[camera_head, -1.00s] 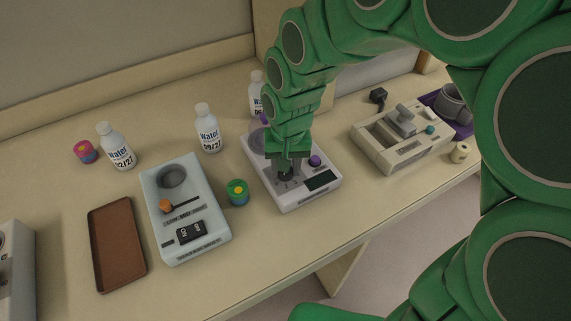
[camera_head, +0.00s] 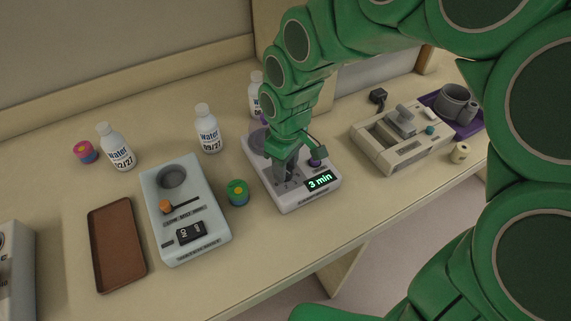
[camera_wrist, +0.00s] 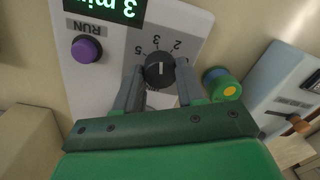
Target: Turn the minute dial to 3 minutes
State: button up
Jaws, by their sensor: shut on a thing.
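The minute dial (camera_wrist: 160,70) is a dark round knob with a white pointer line, on the white timer unit (camera_wrist: 195,20). Numbers including 2, 3 and 5 are printed around it. My gripper (camera_wrist: 158,82) has its grey fingers shut on the dial, one on each side; in the head view my gripper (camera_head: 285,180) hides the dial. The unit's display (camera_head: 320,182) is lit green and reads "3 min". A purple RUN button (camera_wrist: 86,49) sits beside the dial, apart from my fingers.
A grey-white device (camera_head: 190,215) with an ON/OFF switch and a green-blue cap (camera_head: 238,192) stand left of the unit. Water bottles (camera_head: 208,130) stand behind. A beige device (camera_head: 385,145) is to the right. A brown tray (camera_head: 118,245) lies at far left.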

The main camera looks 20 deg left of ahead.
jog(key=shift+n, duration=0.6)
jog(key=o, duration=1)
jog(key=shift+o, duration=0.2)
jog(key=shift+w+r, duration=0.2)
jog(key=shift+r, duration=3.7)
jog(key=shift+d, duration=0.15)
